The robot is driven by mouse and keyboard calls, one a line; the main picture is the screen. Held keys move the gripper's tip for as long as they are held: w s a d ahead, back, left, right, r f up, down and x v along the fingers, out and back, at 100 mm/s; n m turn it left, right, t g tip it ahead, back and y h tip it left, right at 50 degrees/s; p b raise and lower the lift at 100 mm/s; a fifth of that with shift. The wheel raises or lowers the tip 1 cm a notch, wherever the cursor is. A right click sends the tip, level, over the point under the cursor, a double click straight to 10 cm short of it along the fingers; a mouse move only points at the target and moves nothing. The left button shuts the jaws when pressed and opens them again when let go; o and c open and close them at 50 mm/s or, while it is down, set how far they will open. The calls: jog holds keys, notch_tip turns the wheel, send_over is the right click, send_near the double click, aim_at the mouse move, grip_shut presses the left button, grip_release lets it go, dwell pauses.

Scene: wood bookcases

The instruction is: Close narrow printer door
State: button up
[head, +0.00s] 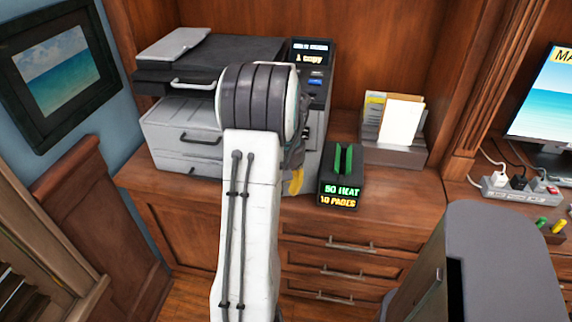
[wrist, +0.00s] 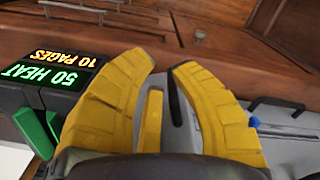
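The grey and black printer (head: 185,125) stands on the wood counter at the back left. My arm hides the right part of its front, so the narrow door cannot be made out in the head view. A strip of the printer's light grey front (head: 311,150) shows right of my arm. One yellow finger (head: 296,182) shows in the head view.
A black device with a lit heat display (head: 341,185) stands close to my gripper, and also shows in the wrist view (wrist: 50,75). A paper holder (head: 393,152) stands behind it to the right. Drawers with handles (head: 340,270) lie below the counter.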

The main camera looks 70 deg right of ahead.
notch_tip(320, 180, up, 9)
dwell(0.4)
jog(key=shift+w, duration=0.1)
